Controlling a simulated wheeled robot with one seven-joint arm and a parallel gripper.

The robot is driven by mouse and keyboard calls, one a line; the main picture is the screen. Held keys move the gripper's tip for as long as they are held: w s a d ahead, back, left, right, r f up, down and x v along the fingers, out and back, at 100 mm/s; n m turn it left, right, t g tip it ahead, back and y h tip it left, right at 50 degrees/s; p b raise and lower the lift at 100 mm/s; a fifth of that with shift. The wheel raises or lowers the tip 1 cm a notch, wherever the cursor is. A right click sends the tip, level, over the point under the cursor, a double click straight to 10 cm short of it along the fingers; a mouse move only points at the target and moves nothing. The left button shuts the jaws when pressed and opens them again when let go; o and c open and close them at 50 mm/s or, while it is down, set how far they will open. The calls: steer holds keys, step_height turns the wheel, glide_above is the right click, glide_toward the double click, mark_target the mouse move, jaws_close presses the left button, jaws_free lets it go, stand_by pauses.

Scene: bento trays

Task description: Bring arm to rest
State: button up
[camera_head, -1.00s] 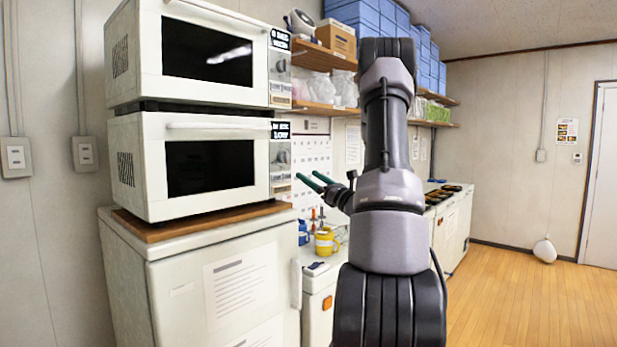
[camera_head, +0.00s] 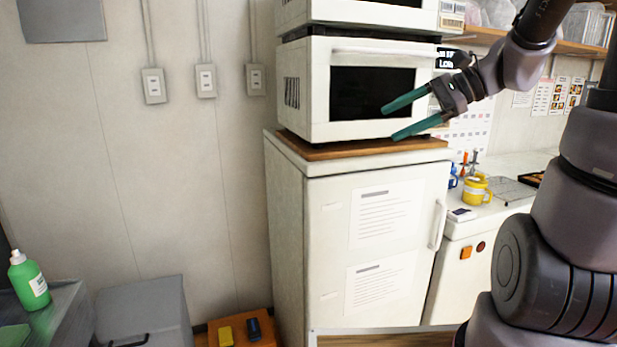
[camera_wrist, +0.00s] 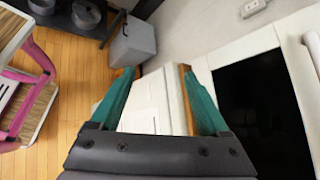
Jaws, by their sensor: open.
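My gripper (camera_head: 398,116) is open and empty, with its two green fingers apart. In the head view it is in front of the lower white microwave (camera_head: 312,88), near its door and lower right edge, pointing left. In the wrist view my gripper (camera_wrist: 160,88) has its fingers spread, with the white fridge (camera_wrist: 150,115) showing between and beyond them. I cannot tell the exact gap between the fingers and the microwave.
The microwave stands on a wooden board (camera_head: 365,150) on the white fridge (camera_head: 335,210). A counter with a yellow mug (camera_head: 476,192) is to the right. A grey bin (camera_head: 145,310) and a green bottle (camera_head: 28,280) are at lower left. A pink-framed cart (camera_wrist: 45,62) stands on open wooden floor.

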steer(key=s+d+r+n+t+h, duration=0.2)
steer(key=s+d+n+t+h, duration=0.1)
steer(key=s+d+n+h, duration=0.3)
steer(key=s+n+h, duration=0.2)
steer(key=s+h, duration=0.1)
steer(key=shift+s+r+n+t, duration=0.15)
steer(key=shift+n+t, duration=0.15)
steer(key=shift+n, duration=0.1)
stand_by(0.4)
